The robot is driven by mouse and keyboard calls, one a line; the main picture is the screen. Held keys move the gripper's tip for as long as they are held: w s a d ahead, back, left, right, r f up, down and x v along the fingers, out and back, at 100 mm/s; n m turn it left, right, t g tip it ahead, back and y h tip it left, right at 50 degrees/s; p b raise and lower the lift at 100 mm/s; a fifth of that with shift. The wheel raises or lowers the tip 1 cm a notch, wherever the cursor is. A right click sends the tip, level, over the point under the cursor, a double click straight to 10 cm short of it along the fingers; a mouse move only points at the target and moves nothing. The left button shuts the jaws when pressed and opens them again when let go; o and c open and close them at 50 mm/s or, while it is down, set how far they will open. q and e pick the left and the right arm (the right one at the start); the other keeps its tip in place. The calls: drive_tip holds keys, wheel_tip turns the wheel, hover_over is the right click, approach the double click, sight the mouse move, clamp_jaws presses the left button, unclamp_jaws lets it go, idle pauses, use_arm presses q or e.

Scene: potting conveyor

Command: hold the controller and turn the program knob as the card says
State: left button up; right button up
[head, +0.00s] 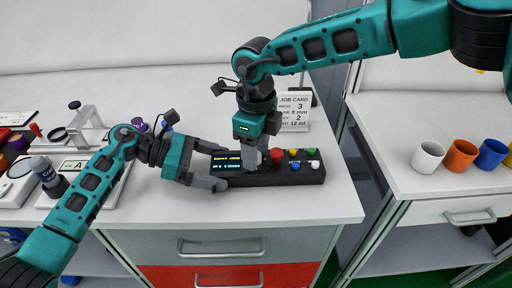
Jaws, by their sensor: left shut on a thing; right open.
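The controller (300,177) is a black box on the white bench near its front edge. It has a lit display (226,162) at its left and several coloured buttons at its right. My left gripper (220,168) is shut on the controller's left end. My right gripper (252,160) is open and points down over the middle of the controller, beside the display. The program knob is not clearly visible; the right gripper covers that area. The job card (295,108) stands upright behind the controller and shows a 3, 8 mm, a 2 and 12 ml.
A plate marked A (75,166), a dark bottle with a pale cap (46,172) and a metal stand (86,122) are at the left. White, orange and blue cups (460,154) stand on the right-hand bench. Drawers (222,246) lie below the front edge.

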wheel_tip(320, 180, up, 12)
idle(0.6)
use_arm(q)
drive_tip(key=o, duration=0.6)
drive_tip(key=shift+a, duration=0.1)
